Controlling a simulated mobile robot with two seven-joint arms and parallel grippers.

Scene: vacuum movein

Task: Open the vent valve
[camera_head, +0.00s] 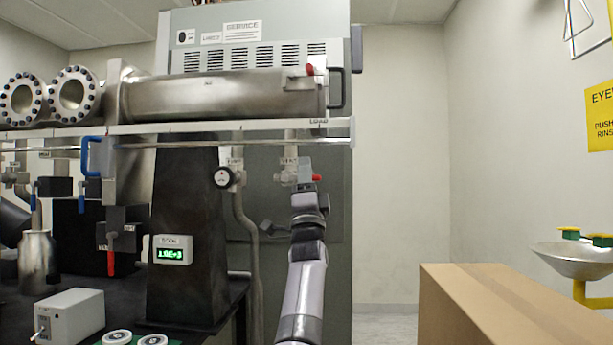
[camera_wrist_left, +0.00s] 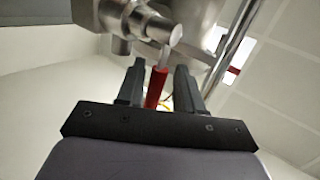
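The vent valve (camera_head: 289,172) hangs under the rail below the large metal cylinder, by a VENT label. Its red-tipped handle (camera_head: 317,178) sticks out to the right, just beside my left gripper (camera_head: 306,168), which reaches up from below. In the left wrist view the red handle (camera_wrist_left: 156,88) stands between the two fingers of my left gripper (camera_wrist_left: 160,72), on a metal stem from the valve body (camera_wrist_left: 150,24). The fingers are apart, with a narrow gap showing on the right of the handle. I cannot tell whether the left finger touches it. My right gripper is not in view.
The rail (camera_head: 200,128) runs just above the gripper. A cardboard box (camera_head: 500,305) stands at lower right, with an eyewash basin (camera_head: 575,260) behind it.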

